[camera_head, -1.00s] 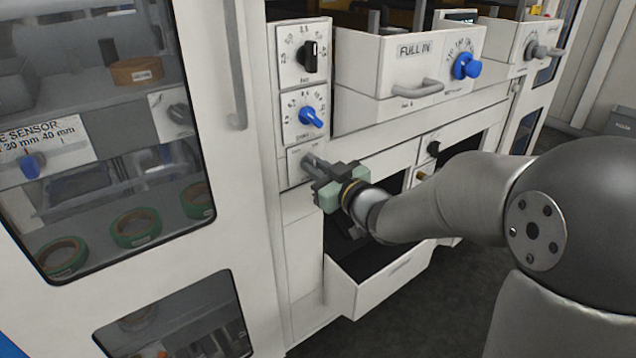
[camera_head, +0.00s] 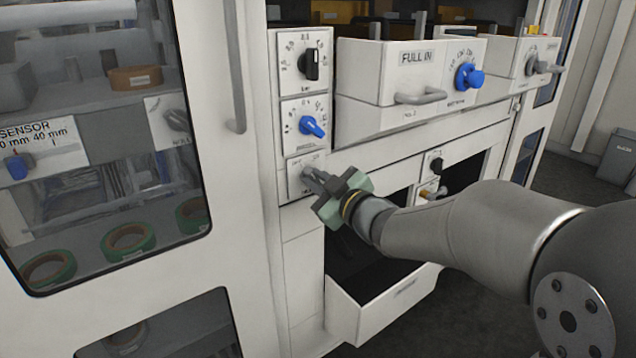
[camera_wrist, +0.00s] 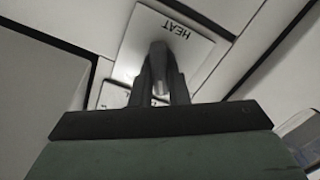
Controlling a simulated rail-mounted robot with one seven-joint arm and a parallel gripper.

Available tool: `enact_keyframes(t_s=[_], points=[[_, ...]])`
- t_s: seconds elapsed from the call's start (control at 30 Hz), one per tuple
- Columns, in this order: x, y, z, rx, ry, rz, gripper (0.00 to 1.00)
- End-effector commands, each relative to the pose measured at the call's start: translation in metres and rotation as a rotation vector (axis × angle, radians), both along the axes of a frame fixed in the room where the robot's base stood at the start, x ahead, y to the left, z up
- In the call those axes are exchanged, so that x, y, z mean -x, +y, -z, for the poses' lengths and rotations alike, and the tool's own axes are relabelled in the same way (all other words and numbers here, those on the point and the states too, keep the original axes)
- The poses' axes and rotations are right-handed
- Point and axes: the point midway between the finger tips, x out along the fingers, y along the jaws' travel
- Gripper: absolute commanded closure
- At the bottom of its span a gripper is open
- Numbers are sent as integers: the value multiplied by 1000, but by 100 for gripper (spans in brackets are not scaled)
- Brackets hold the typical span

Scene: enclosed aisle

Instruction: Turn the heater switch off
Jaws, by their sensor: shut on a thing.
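The heater switch sits on a small light plate (camera_head: 294,184) low on the narrow left control column, below two dials. In the wrist view this plate (camera_wrist: 190,42) carries the word HEAT, seen upside down. The switch lever (camera_wrist: 160,86) shows as a small grey piece between the dark fingers. My gripper (camera_head: 311,176) reaches the plate from the lower right, and its fingertips (camera_wrist: 160,68) are closed around the lever. The fingers hide most of the switch, so its exact setting cannot be read.
A dial with a blue knob (camera_head: 312,126) is just above, and one with a black knob (camera_head: 309,64) higher up. An open drawer (camera_head: 385,308) juts out below my wrist. A FULL IN drawer (camera_head: 400,75) stands to the upper right. A glazed door (camera_head: 110,130) is at left.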

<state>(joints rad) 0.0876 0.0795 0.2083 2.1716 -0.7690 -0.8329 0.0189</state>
Motion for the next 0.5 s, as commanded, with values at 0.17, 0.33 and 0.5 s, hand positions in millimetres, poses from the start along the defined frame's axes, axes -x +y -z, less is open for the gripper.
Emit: enact_keyframes(t_s=[0.17, 0.33, 0.5], points=[[0, 0, 0, 2, -1, 0, 100], [0, 0, 0, 1, -1, 0, 64], [0, 0, 0, 0, 0, 0, 64]])
